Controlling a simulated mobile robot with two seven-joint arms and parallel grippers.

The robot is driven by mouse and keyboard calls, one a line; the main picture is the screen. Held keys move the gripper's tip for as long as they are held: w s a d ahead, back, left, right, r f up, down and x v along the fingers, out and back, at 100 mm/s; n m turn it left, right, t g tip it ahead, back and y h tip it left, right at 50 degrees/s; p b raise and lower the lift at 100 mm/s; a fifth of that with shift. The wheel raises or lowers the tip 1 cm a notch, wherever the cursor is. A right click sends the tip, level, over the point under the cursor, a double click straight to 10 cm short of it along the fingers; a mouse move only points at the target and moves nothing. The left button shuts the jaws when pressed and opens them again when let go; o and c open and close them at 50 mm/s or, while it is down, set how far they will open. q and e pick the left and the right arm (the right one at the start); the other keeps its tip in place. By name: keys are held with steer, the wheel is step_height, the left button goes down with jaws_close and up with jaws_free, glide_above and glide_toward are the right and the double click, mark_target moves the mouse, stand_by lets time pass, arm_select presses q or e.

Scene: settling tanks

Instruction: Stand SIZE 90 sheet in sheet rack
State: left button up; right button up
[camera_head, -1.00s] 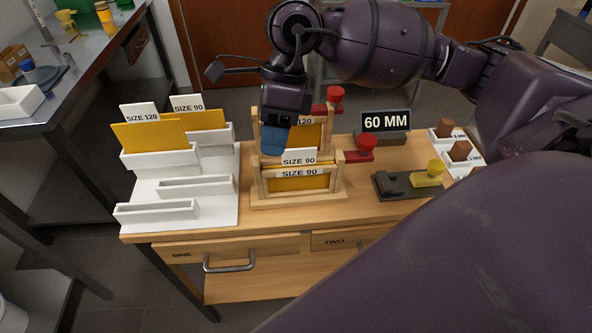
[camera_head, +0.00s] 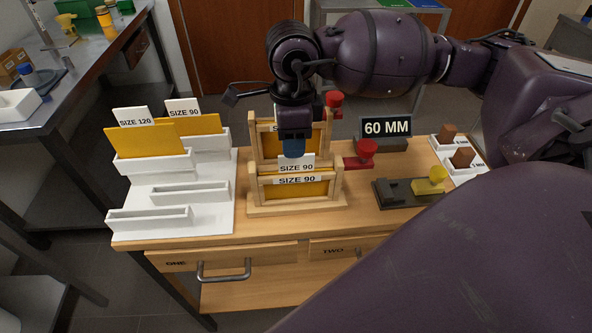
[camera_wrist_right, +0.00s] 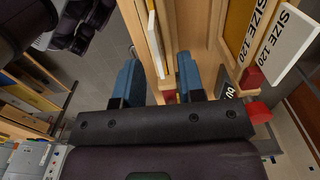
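A yellow SIZE 90 sheet with a white tab (camera_head: 296,165) sits in the front slot of the wooden stand (camera_head: 300,209). My right gripper (camera_head: 293,147) is just above and behind that tab, pointing down. In the right wrist view its blue fingers (camera_wrist_right: 158,80) are apart, with a thin edge-on sheet and tab (camera_wrist_right: 154,42) between their lines. I cannot tell whether either finger touches it. The white slotted rack (camera_head: 215,212) is at the left. It holds a SIZE 120 sheet (camera_head: 150,141) and another SIZE 90 sheet (camera_head: 206,125); its front slots are empty. My left gripper is out of view.
Red knobs (camera_head: 367,148) stick out right of the wooden stand. Tabletop is clear at the front.

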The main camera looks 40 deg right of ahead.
steer(key=f, duration=0.3)
steer(key=shift+s+d+f, duration=0.2)
steer(key=shift+s+f, duration=0.05)
steer(key=shift+s, duration=0.15)
steer(key=shift+w+f, duration=0.1)
steer(key=shift+f, duration=0.2)
jaws_close()
